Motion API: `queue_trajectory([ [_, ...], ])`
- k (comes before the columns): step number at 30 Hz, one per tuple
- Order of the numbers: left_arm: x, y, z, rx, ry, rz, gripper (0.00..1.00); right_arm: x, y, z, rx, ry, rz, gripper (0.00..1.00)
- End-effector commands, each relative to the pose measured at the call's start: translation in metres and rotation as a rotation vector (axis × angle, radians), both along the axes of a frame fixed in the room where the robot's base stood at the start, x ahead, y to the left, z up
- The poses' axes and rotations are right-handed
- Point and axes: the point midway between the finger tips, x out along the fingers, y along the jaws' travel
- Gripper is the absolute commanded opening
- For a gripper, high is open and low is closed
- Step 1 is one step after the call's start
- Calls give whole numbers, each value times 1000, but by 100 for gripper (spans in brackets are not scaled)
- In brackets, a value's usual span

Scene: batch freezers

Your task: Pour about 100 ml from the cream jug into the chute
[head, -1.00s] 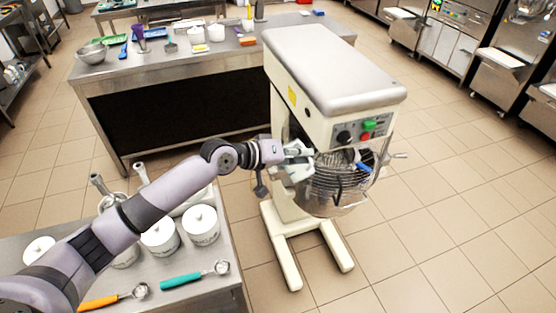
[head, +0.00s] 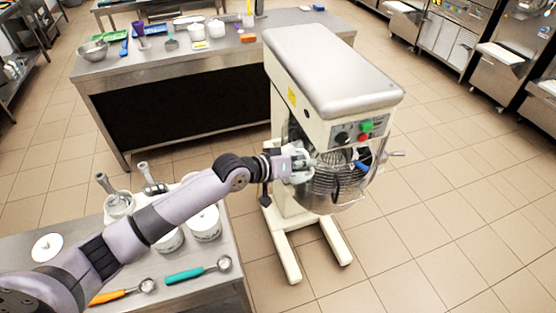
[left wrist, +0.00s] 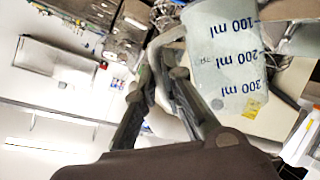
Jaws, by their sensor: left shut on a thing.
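My left gripper (head: 292,166) is at the front left side of the mixer's bowl guard. In the left wrist view, its dark fingers (left wrist: 165,80) are shut on the pale handle of the cream jug (left wrist: 222,62). The jug is translucent with blue marks for 100, 200 and 300 ml. In the head view the jug is small and mostly hidden by the gripper, so its tilt and any flow of cream cannot be told. The chute cannot be made out clearly beside the wire guard (head: 335,182). My right gripper is not in view.
The cream-coloured mixer (head: 330,75) stands on the tiled floor. The near steel table (head: 225,290) holds white lidded pots, an orange scoop (head: 122,291) and a teal scoop (head: 200,270). A long counter (head: 170,72) stands behind. The floor at right is clear.

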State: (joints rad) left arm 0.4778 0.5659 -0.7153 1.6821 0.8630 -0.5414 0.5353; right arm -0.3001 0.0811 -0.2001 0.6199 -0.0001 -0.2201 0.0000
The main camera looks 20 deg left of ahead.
Motion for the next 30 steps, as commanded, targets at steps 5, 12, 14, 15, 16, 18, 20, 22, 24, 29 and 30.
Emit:
queue_trajectory([
  [5,-3,-5,-5,32,-25,-2,0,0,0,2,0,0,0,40],
  [12,-13,-17,-22,130,-98,-2,0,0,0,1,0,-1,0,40],
  [14,-15,-20,-28,158,-119,-1,0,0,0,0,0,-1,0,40],
  [15,-16,-21,-34,177,-132,-1,0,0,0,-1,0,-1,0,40],
  [16,-17,-23,-38,191,-141,-1,0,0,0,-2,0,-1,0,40],
  [18,-19,-26,-47,223,-164,-1,0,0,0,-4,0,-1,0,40],
  [20,-21,-29,-55,248,-183,-2,0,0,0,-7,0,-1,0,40],
  [22,-24,-31,-65,282,-206,-2,0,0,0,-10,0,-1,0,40],
  [24,-26,-34,-75,315,-231,-2,0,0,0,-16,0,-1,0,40],
  [29,-30,-40,-96,389,-285,-3,0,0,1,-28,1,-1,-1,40],
  [30,-31,-41,-101,408,-298,-3,0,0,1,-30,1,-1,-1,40],
])
